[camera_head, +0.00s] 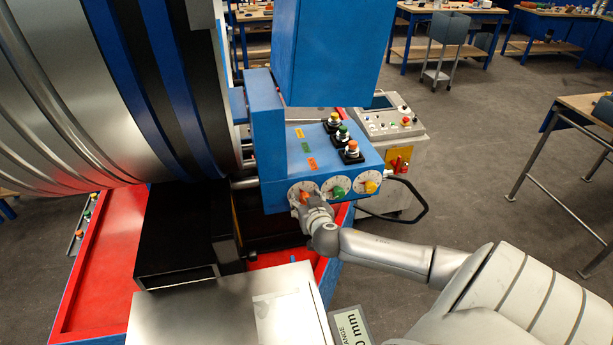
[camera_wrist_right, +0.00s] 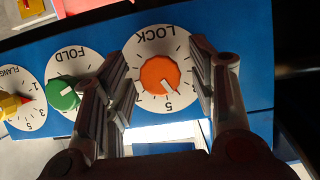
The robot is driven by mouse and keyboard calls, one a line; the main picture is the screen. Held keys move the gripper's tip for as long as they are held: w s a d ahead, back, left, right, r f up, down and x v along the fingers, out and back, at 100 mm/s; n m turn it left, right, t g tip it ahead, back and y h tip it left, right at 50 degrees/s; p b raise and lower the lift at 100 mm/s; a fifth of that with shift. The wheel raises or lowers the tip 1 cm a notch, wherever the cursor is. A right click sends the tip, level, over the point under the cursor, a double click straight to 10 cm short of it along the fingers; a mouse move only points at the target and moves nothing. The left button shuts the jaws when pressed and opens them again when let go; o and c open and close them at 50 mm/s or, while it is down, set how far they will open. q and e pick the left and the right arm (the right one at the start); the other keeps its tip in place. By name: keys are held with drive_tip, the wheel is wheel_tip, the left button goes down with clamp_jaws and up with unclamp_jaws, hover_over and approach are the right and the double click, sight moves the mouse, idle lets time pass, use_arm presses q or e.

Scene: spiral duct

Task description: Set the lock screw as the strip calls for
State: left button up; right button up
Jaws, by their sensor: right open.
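The lock screw is an orange knob (camera_wrist_right: 160,75) on a white dial marked LOCK, upside down in the right wrist view. I cannot make out a strip with a readable setting. My left gripper is not in view.
A green knob (camera_wrist_right: 63,95) on the FOLD dial and a yellow knob (camera_wrist_right: 10,105) on the FLANGE dial sit beside it. Push buttons (camera_head: 342,132) stand on the box top. A ribbed metal duct (camera_head: 85,80) is at left.

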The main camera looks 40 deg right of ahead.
drive_tip(key=c, duration=1)
drive_tip(key=shift+a+f+b, duration=0.1)
drive_tip(key=shift+b, duration=0.3)
drive_tip(key=shift+n+g+h+b, duration=0.5)
drive_tip(key=shift+n+h, duration=0.7)
drive_tip(key=shift+n, duration=0.6)
drive_tip(key=o, duration=1)
